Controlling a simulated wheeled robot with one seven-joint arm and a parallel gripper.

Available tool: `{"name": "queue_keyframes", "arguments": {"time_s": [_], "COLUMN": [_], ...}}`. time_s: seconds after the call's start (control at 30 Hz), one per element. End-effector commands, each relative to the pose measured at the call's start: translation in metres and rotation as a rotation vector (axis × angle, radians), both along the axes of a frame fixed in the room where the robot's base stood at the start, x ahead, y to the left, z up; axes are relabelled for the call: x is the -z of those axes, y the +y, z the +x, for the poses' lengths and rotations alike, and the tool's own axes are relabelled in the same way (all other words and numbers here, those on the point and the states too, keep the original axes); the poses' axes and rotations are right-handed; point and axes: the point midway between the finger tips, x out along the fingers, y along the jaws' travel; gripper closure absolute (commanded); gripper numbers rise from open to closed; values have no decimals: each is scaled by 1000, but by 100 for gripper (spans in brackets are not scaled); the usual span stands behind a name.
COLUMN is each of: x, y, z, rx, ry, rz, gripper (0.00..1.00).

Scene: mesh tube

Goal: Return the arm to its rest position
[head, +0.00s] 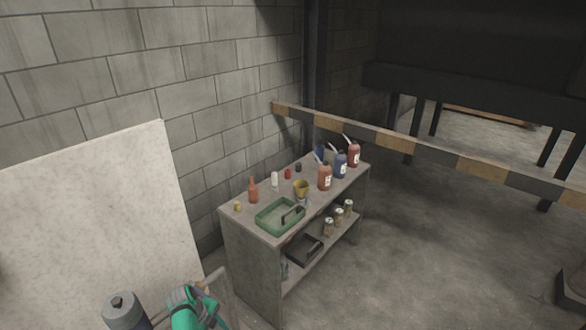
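My gripper does not show clearly in the head view. At the lower left edge are a grey cylinder (122,310) and a teal part (187,308), both cut off by the frame's bottom. I cannot tell if they belong to my arm. No fingertips can be made out, and no held object shows.
A concrete shelf unit (255,266) stands against the block wall (190,75), with a green tray (280,222), cup, brown bottle and several pump bottles on top. Jars and a black tray (304,250) sit below. A striped barrier (400,140) runs behind.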

Motion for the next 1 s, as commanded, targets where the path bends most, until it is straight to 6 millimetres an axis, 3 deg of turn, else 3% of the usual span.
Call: {"name": "queue_keyframes", "arguments": {"time_s": [0.03,0.2,0.5,0.77,1.0], "x": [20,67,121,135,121], "y": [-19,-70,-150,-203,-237], "z": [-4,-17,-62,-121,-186], "rx": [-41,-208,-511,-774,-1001], "ry": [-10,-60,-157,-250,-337], "rz": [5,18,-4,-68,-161], "gripper": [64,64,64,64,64]}}
